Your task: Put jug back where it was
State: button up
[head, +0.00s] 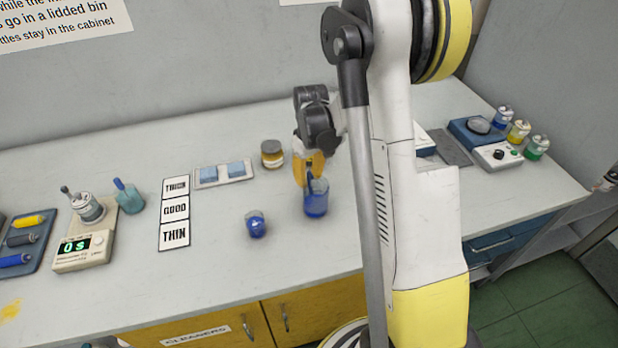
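A blue jug (316,203) stands on the grey worktop or just above it; I cannot tell which. It looks upright, and a dark blue upright part, perhaps its handle, shows at its left side. My gripper (309,176) points down right over the jug, with its dark wrist above and orange-yellow finger parts reaching to the jug's upper left. The fingers overlap the dark blue part, so whether they are closed on it is unclear. A small cup of blue liquid (255,225) stands to the left of the jug, apart from it.
Cards marked THICK, GOOD and THIN (174,212) lie left of the cup. A tray with light blue pads (224,174) and an amber jar (272,154) stand behind. My arm blocks the worktop to the right.

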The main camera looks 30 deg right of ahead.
jog(key=shift+r, duration=0.1)
notch_tip(320, 180, up, 12)
jog(key=p, duration=0.4)
jog(key=shift+w+d+r, duration=0.1)
jog(key=shift+r, duration=0.05)
jog(key=s+a+r+m+t, duration=0.1)
jog(key=s+a+r+t, duration=0.2)
jog(key=s+a+r, duration=0.3)
jog(key=s+a+r+m+t, duration=0.1)
jog(key=s+a+r+t, duration=0.3)
jog(key=s+a, duration=0.5)
jog(key=shift+s+a+r+m, duration=0.3)
jog(key=shift+s+r, duration=0.65)
jog(key=shift+s, duration=0.25)
